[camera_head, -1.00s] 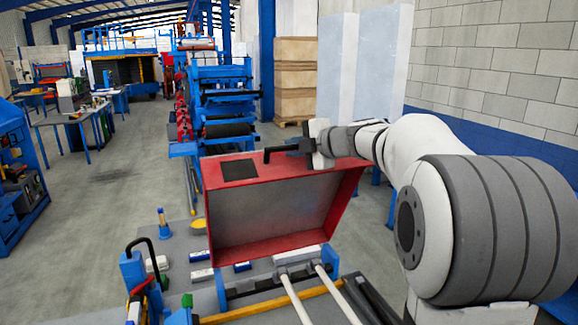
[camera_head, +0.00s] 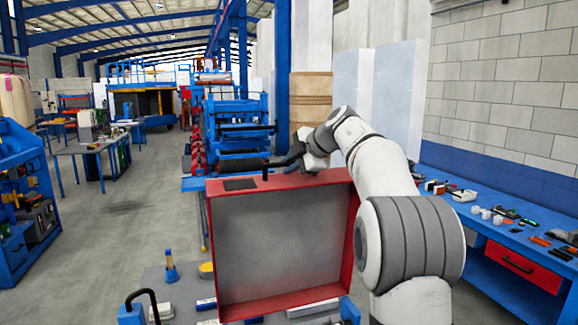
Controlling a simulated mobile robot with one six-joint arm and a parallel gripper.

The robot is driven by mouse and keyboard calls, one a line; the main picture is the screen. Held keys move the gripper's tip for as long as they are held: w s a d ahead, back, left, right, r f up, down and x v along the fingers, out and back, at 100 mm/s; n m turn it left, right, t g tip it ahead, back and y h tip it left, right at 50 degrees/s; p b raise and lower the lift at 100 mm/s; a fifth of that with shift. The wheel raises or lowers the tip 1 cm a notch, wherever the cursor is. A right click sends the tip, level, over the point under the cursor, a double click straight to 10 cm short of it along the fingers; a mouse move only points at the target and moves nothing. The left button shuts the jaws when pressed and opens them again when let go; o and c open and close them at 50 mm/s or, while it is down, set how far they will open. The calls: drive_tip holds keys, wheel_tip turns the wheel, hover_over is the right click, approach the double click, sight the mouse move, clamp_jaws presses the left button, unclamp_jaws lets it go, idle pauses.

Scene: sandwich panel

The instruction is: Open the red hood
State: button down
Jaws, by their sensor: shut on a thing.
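The red hood (camera_head: 355,215) stands raised, nearly upright, with its grey hollow inside facing me. A dark rectangular patch (camera_head: 240,184) is on its top face. A small black handle (camera_head: 265,171) stands up from the top edge. My gripper (camera_head: 283,163) is at this handle, reaching in from the right, and is shut on it. The fingertips are small and dark, so the exact contact is hard to see. My arm comes from the right, in front of the hood's right side.
Below the hood is a grey machine bed (camera_head: 180,285) with a blue cone-like bottle (camera_head: 170,268) and a yellow round part (camera_head: 206,270). A blue workbench (camera_head: 480,215) with small tools stands at right. Blue roller machinery (camera_head: 240,125) is behind the hood.

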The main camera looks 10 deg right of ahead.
drive_tip(key=shift+f, duration=0.1)
drive_tip(key=c, duration=1.5)
unclamp_jaws()
drive_tip(key=shift+d, duration=0.1)
drive_tip(key=shift+o, duration=0.2)
drive_tip(key=shift+s, duration=0.1)
drive_tip(key=b+v, duration=0.1)
drive_tip(key=v, duration=0.6)
drive_tip(key=shift+s+d+r, duration=0.2)
drive_tip(key=shift+s+r, duration=0.05)
drive_tip(key=shift+r, duration=0.15)
drive_tip(key=shift+c, duration=0.4)
